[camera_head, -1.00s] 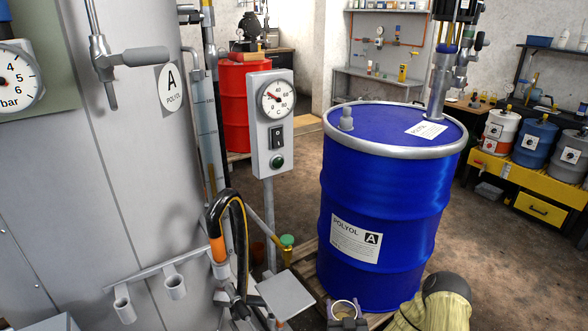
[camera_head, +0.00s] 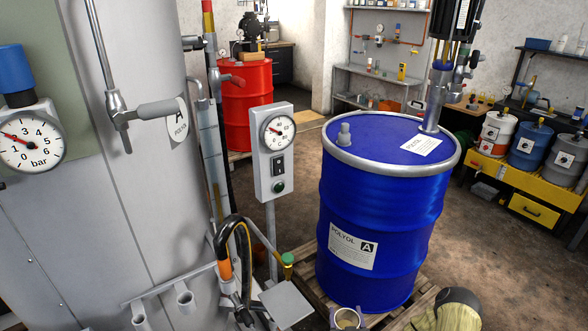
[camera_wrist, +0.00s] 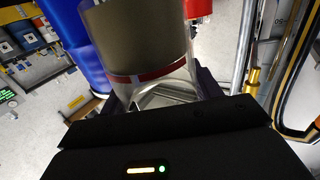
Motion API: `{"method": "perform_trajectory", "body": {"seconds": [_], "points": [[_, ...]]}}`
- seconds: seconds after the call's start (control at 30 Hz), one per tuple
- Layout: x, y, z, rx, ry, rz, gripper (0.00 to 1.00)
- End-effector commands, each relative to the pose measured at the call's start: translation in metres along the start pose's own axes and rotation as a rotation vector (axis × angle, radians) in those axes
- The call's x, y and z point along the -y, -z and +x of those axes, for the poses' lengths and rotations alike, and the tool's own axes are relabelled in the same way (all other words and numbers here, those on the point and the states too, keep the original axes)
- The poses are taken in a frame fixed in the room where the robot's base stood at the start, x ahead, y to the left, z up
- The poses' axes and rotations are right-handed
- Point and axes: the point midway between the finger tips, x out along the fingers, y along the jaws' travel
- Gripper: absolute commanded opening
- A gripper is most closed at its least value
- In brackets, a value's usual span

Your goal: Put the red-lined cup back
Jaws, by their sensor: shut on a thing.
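The red-lined cup (camera_wrist: 140,38) fills the upper middle of the wrist view. It is a clear cup with a grey-brown content and a red line round it near one end. My gripper (camera_wrist: 165,88) is shut on it, with dark fingers at its two sides. In the head view the cup (camera_head: 346,319) shows at the bottom edge, its open rim upward and something tan inside. It is held in front of the blue drum. The lower part of the cup and most of my gripper are cut off there.
A blue polyol drum (camera_head: 375,220) stands on a wooden pallet (camera_head: 425,300). Left of the cup are a small grey plate (camera_head: 286,304), a black hose (camera_head: 226,240) and a rail with short open tubes (camera_head: 184,298) before a grey tank (camera_head: 130,210). A gauge post (camera_head: 273,165) stands behind.

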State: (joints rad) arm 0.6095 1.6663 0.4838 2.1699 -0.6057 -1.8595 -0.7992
Motion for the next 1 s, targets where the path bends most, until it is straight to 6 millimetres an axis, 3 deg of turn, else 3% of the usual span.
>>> {"method": "perform_trajectory", "body": {"seconds": [0.03,0.4,1.0], "points": [[0.0,0.017,-0.004,0.002,-0.002,0.003,0.39],[0.001,0.068,-0.03,-0.006,-0.009,0.01,0.39],[0.001,0.072,-0.035,-0.009,-0.014,0.014,0.39]]}}
